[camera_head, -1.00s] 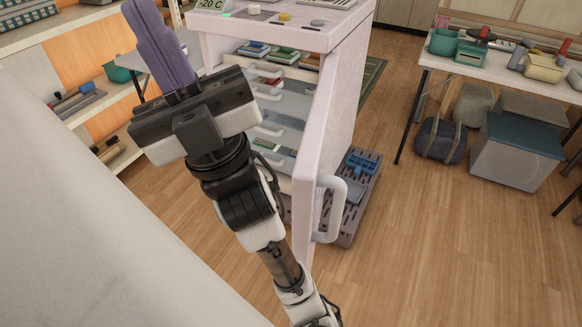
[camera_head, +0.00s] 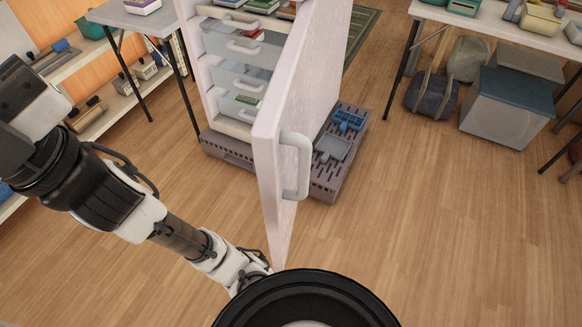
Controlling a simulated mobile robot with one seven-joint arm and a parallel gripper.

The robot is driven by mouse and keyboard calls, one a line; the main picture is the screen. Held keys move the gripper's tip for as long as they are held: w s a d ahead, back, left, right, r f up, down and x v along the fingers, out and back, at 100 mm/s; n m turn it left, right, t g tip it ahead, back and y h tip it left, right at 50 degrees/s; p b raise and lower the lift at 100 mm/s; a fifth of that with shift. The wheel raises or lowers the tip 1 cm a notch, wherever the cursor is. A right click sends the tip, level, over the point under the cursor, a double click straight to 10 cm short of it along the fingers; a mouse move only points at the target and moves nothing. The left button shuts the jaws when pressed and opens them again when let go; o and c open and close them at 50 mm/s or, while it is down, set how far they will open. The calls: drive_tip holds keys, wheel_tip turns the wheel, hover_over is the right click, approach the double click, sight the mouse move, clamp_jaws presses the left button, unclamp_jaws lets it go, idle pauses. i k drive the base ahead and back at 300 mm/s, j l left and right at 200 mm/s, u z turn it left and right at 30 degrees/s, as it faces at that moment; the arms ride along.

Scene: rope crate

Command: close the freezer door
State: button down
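The freezer door (camera_head: 305,95) is a pale pinkish-white slab standing open, swung out towards me from the freezer's right side. Its white handle (camera_head: 300,165) is on the face turned to the right, near the front edge. The freezer (camera_head: 187,35) behind it is cut by the top edge; clear drawers (camera_head: 240,75) with coloured packs show inside. My gripper (camera_head: 25,100) is at the left edge, well left of the door and apart from it. Only the back part of its hand shows; its fingers are out of view.
The freezer stands on a mauve slotted base (camera_head: 228,150) holding blue items on the right. A grey table (camera_head: 140,22) and shelves are on the left; a white table (camera_head: 400,10) with bins below is on the right. Wooden floor (camera_head: 420,220) is free in front.

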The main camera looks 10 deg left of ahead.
sight(282, 148)
drive_tip(key=l+u, duration=0.4)
drive_tip(key=l, duration=0.15)
drive_tip(key=k+l+z, duration=0.1)
drive_tip(key=l, duration=0.65)
drive_tip(key=k+l+z, duration=0.15)
drive_tip(key=l, duration=0.55)
drive_tip(key=i, duration=0.05)
